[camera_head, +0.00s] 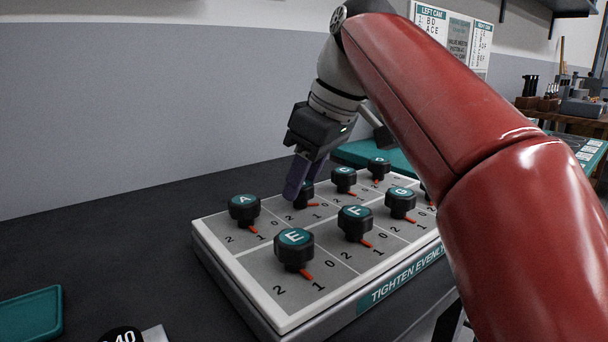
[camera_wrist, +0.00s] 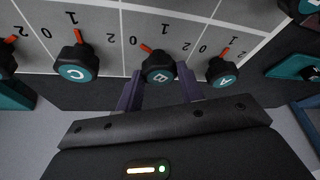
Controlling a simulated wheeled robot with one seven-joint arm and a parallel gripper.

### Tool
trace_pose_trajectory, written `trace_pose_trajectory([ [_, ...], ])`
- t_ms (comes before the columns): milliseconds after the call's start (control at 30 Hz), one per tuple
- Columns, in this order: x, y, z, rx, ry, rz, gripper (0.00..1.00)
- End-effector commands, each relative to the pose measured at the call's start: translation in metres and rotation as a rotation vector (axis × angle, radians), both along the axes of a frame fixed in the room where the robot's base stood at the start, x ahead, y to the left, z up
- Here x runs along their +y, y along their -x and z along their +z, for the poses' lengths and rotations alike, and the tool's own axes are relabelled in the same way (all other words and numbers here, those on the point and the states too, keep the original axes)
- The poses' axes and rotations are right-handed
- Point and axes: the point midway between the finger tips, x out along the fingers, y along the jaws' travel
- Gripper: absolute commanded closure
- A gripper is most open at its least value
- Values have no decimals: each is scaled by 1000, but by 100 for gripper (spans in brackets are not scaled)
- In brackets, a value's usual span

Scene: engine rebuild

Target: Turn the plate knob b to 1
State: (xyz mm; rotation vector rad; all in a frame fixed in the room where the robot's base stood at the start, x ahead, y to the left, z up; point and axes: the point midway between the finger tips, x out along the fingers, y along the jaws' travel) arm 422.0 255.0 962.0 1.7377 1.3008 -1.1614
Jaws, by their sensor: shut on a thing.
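Plate knob b (camera_wrist: 159,70) is a black knob with a teal cap lettered B. It sits in the back row of the plate (camera_wrist: 110,12), between knob a (camera_wrist: 222,72) and knob c (camera_wrist: 75,65). My gripper (camera_wrist: 160,80) is shut on it, one dark purple finger on each side. Its red pointer is turned off the 1, toward the 0 side. In the head view, my gripper (camera_head: 298,180) comes down from above and hides much of knob b (camera_head: 306,199); the red pointer shows at its right.
Knob E (camera_head: 294,248), knob F (camera_head: 355,222) and knob G (camera_head: 400,202) stand in the front row, close to knob b. A teal tray (camera_head: 29,315) lies at the far left on the dark bench (camera_head: 120,240), which is mostly clear left of the plate.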

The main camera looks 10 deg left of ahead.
Motion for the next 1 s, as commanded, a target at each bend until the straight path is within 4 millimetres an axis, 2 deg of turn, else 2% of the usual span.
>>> trace_pose_trajectory([
  [267,0,2,2,-1,-2,-162,85],
  [1000,3,4,2,-1,0,-815,85],
])
